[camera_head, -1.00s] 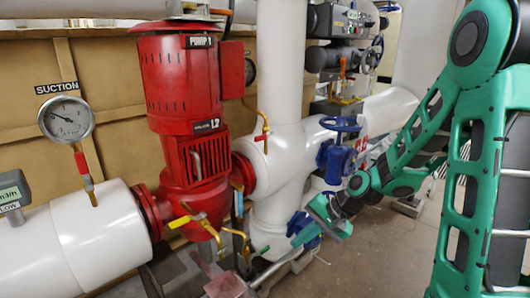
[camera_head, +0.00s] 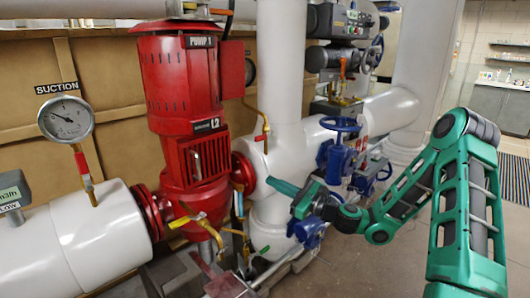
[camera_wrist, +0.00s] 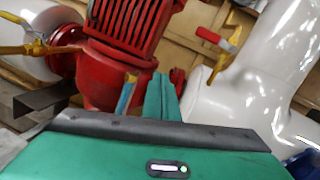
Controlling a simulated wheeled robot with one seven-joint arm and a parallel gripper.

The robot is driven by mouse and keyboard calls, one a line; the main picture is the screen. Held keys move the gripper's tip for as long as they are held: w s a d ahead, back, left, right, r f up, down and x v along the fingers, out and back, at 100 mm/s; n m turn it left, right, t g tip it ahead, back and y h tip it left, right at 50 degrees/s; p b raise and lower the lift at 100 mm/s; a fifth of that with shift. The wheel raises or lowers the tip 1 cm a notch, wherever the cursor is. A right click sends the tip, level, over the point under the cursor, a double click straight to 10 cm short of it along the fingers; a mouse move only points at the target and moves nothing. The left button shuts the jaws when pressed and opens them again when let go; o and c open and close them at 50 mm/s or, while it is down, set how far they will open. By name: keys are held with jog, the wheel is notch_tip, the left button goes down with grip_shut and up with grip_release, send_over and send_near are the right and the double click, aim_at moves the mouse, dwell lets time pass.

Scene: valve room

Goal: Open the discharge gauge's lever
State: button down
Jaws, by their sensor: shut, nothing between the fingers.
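The discharge side's gauge (camera_head: 250,72) is mostly hidden behind the red pump; only part of its dial shows. A brass stem (camera_head: 266,124) runs below it to the white pipe, with a small red lever (camera_head: 259,138) near its foot. In the wrist view the red lever (camera_wrist: 208,36) shows at the upper right, sticking out to the left of its brass stem (camera_wrist: 221,64). My gripper (camera_head: 270,181) is shut and empty, below the lever in the head view and apart from it. In the wrist view its fingers (camera_wrist: 161,92) point toward the pump's base.
The red pump (camera_head: 181,85) stands left of my gripper. The suction gauge (camera_head: 66,118) has its own red lever (camera_head: 83,166) at the far left. Blue valves (camera_head: 340,124) are on the right. A yellow-handled lever (camera_head: 187,219) sits low by the pump.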

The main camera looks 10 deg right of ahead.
aim_at(265, 136)
jog(key=d+m+t, duration=0.1)
jog(key=w+d+r+m+t+h, duration=0.1)
jog(key=d+m, duration=0.1)
jog(key=w+d+m+t, duration=0.1)
jog(key=m, duration=0.1)
jog(key=shift+d+r+h, duration=0.2)
jog(key=shift+r+h, duration=0.05)
jog(key=shift+h, duration=0.15)
jog(key=shift+w, duration=0.1)
jog(key=w+a+r, duration=0.5)
jog(key=w+r, duration=0.1)
jog(key=w, duration=0.2)
jog(key=shift+w+r, duration=0.15)
jog(key=shift+r, duration=0.05)
jog(key=shift+d+r, duration=0.1)
jog(key=shift+d, duration=0.1)
